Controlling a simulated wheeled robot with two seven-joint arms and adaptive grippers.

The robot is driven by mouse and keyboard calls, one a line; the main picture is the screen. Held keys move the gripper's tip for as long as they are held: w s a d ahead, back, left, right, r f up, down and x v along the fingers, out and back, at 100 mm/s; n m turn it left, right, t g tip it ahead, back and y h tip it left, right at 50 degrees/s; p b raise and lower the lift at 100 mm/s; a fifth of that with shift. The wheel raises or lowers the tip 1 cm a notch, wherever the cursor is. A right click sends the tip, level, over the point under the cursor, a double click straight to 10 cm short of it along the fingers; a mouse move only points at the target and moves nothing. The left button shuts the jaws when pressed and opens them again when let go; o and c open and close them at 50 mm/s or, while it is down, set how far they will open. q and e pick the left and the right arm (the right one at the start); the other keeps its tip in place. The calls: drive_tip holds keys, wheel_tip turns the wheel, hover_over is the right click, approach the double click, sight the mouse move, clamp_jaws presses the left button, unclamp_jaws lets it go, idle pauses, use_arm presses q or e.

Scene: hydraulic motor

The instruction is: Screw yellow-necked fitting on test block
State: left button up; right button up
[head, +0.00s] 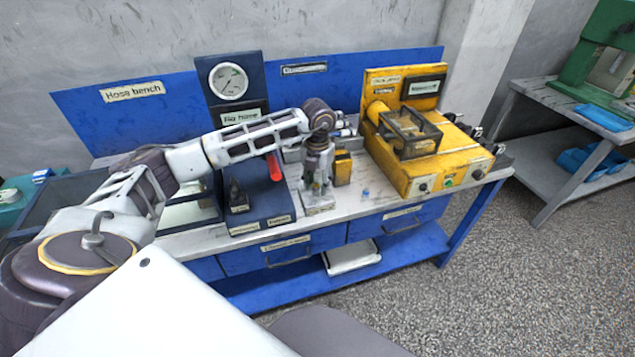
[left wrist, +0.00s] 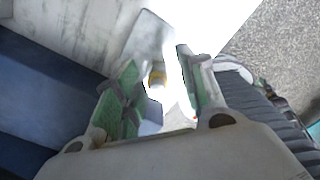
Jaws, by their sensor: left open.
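My left gripper (head: 317,184) points down over the bench, just above a small light grey block (head: 319,204), which looks like the test block. In the left wrist view my left gripper (left wrist: 157,62) is open, with its two green-padded fingers spread. A small fitting with a yellow ring (left wrist: 157,77) shows in the gap between the fingers, with clear space at its sides. A pale grey block (left wrist: 149,35) lies behind it. I cannot tell whether the fitting is seated in the block. In the head view the gripper hides the fitting. My right gripper is not in view.
A yellow test unit (head: 430,165) with a caged box stands right of the gripper. A small yellow-black item (head: 342,168) is close beside it. A dark blue gauge stand (head: 262,205) with a red handle (head: 274,167) stands left.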

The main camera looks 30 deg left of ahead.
use_arm(q)
drive_tip(key=shift+a+n+p, duration=0.1)
drive_tip(key=shift+n+p, duration=0.6)
drive_tip(key=shift+n, duration=1.9)
drive_tip(key=shift+n+p, duration=0.7)
drive_tip(key=shift+n, duration=1.8)
drive_tip(key=shift+n, duration=0.3)
drive_tip(key=shift+a+r+n+p, duration=0.1)
drive_tip(key=shift+n+p, duration=0.6)
drive_tip(key=shift+n, duration=0.85)
drive_tip(key=shift+a+n+p, duration=0.1)
drive_tip(key=shift+n+p, duration=0.55)
drive_tip(key=shift+n, duration=0.9)
drive_tip(key=shift+n+p, duration=0.4)
drive_tip(key=shift+n, duration=0.8)
drive_tip(key=shift+s+d, duration=0.15)
